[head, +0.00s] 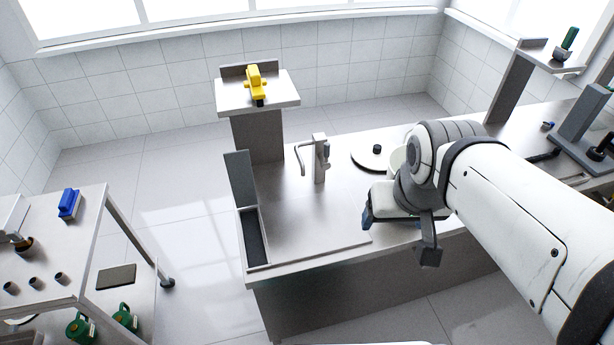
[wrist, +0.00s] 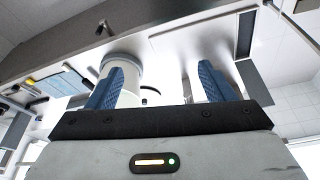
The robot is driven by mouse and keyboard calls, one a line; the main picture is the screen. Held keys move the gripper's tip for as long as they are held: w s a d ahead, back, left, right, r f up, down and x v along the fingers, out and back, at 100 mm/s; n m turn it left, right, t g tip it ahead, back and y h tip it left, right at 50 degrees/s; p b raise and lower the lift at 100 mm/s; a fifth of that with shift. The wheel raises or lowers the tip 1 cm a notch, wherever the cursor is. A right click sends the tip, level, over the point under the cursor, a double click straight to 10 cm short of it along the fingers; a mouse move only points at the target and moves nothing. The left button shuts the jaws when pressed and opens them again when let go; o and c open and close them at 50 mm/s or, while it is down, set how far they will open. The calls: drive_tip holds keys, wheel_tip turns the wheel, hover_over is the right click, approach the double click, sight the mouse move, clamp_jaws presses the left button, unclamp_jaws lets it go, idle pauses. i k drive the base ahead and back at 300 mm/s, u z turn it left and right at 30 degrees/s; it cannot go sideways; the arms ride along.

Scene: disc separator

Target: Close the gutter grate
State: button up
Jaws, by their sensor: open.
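The gutter grate (head: 240,178) is a grey panel standing raised at the left end of the metal counter, in the head view. In front of it lies the gutter (head: 254,238), a narrow channel with a pale rim and dark inside, uncovered. In the wrist view a dark slot (wrist: 245,36) and a dark panel (wrist: 256,83) at the counter's end look like the gutter and grate. My gripper (head: 399,233) is over the counter's front edge, well right of the gutter. Its blue fingers are apart in the wrist view (wrist: 160,84), with nothing held.
A tap (head: 320,160) stands on the counter between my gripper and the grate. A yellow item (head: 255,84) sits on a stand behind. A side table (head: 85,200) is at left, across open floor.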

sight(238, 164)
drive_tip(key=z, duration=0.05)
drive_tip(key=k, duration=1.15)
drive_tip(key=u, duration=0.95)
drive_tip(key=i, duration=1.3)
drive_tip(key=u, duration=0.65)
